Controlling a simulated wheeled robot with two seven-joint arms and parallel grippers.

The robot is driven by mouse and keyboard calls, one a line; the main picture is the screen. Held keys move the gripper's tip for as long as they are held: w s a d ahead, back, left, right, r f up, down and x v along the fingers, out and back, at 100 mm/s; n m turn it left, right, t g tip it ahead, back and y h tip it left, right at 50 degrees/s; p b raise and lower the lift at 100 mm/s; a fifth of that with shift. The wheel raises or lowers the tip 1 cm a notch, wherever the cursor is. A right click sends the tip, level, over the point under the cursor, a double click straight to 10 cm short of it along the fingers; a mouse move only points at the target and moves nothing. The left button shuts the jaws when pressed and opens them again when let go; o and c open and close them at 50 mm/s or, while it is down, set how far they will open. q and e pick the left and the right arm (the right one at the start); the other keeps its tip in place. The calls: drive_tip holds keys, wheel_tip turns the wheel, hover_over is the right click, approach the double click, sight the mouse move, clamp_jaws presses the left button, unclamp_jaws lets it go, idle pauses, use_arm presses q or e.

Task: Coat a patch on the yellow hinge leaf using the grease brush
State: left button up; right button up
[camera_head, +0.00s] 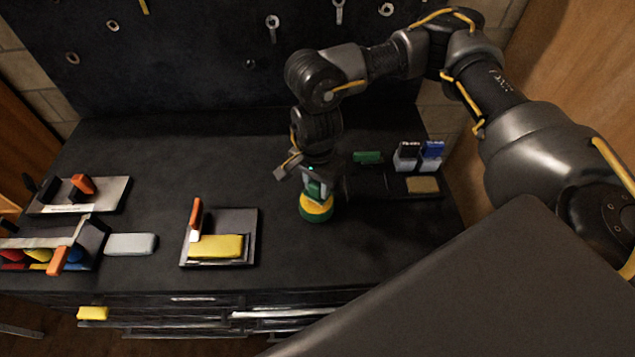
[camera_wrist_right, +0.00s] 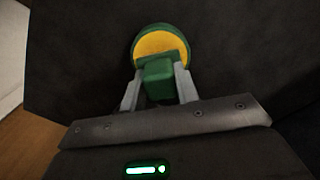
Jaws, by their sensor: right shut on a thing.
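My right gripper (camera_head: 315,188) points down at the middle of the bench and is shut on a green block-like handle, seen between the fingers in the wrist view (camera_wrist_right: 158,76); I take it to be the grease brush. Its bristles are hidden. Right below is a round pot (camera_head: 316,212) with a green rim and yellow top, also in the wrist view (camera_wrist_right: 160,42). I cannot tell whether the brush touches the yellow. The yellow plate, apparently the hinge leaf (camera_head: 215,246), lies on a dark base to the left, apart from the gripper. My left gripper is not in view.
An orange-handled clamp (camera_head: 196,218) stands at the leaf's rear left. A grey block (camera_head: 130,244) and a bin with coloured items (camera_head: 40,256) are farther left. Black and blue-topped containers (camera_head: 420,155) stand at right. Bench between leaf and pot is clear.

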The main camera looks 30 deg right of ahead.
sight(317, 183)
drive_tip(key=shift+f+b, duration=0.6)
drive_tip(key=shift+b, duration=0.1)
idle(2.2)
drive_tip(key=shift+r+p, duration=0.65)
drive_tip(key=shift+r, duration=0.3)
drive_tip(key=shift+r+p, duration=1.8)
drive_tip(key=shift+r, duration=0.85)
